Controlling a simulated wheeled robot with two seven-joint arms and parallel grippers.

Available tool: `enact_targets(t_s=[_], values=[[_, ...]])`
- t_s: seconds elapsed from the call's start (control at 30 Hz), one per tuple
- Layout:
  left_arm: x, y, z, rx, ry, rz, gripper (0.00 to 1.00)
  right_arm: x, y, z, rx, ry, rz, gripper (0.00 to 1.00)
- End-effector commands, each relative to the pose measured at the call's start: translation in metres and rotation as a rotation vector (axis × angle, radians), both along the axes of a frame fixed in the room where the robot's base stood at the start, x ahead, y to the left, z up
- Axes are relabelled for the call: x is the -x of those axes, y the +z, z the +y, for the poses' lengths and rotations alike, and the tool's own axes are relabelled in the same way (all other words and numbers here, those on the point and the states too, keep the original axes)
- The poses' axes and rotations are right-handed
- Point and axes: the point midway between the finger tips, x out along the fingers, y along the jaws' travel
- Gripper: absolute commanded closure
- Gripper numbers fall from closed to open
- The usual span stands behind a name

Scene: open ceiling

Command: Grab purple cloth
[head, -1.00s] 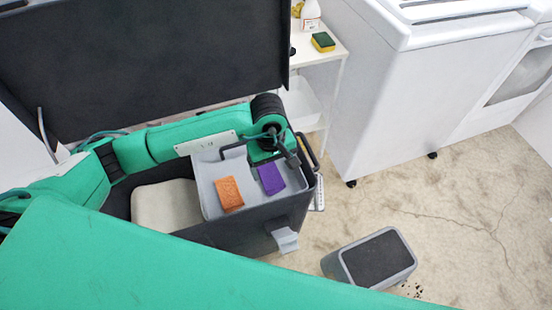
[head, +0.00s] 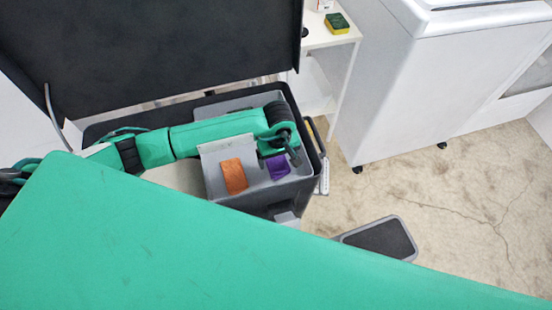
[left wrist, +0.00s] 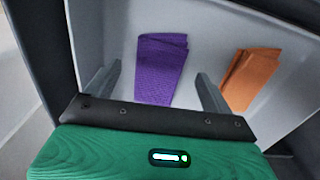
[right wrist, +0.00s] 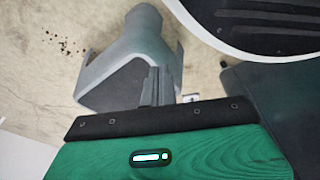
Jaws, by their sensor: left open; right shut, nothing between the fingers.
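The purple cloth (head: 279,167) lies folded in a light grey tray (head: 214,165) inside a dark open-lidded box. An orange cloth (head: 234,176) lies beside it on the left. My left gripper (head: 294,158) is over the tray next to the purple cloth, covering part of it in the head view. In the left wrist view the purple cloth (left wrist: 160,69) lies ahead, between the lines of the two spread, empty fingers (left wrist: 160,88). The orange cloth (left wrist: 248,76) is to its right. My right gripper (right wrist: 160,82) is shut and empty, away from the tray.
The dark lid (head: 150,45) stands raised behind the box. A white shelf (head: 325,40) with a yellow-green sponge (head: 337,23) and a white appliance (head: 400,80) stand to the right. A grey bin-like object (head: 382,240) is on the floor; it also shows near the right gripper (right wrist: 115,75).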

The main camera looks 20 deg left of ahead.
Motion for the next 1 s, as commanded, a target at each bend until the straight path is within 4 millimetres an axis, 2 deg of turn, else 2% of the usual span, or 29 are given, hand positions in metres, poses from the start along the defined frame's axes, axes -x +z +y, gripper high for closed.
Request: enact_targets(t_s=[0.1, 0.2, 0.47, 0.57, 0.73, 1.0], values=[[0.0, -0.018, 0.001, 0.0, 0.003, 0.004, 0.15, 0.005, -0.006, -0.002, 0.002, 0.002, 0.003, 1.0], [0.0, -0.027, 0.001, 0.0, 0.001, 0.002, 0.15, 0.006, -0.007, -0.002, 0.003, 0.002, 0.003, 1.0], [-0.001, -0.031, 0.001, 0.0, 0.0, 0.0, 0.15, 0.006, -0.008, -0.002, 0.003, 0.002, 0.003, 1.0], [-0.001, -0.031, 0.001, 0.0, 0.0, 0.0, 0.3, 0.006, -0.008, -0.002, 0.003, 0.002, 0.003, 1.0], [-0.001, -0.031, 0.001, 0.0, 0.0, 0.0, 0.63, 0.006, -0.008, -0.003, 0.003, 0.002, 0.004, 1.0], [-0.001, -0.03, 0.001, 0.0, 0.0, 0.0, 0.63, 0.006, -0.008, -0.003, 0.003, 0.003, 0.003, 1.0]])
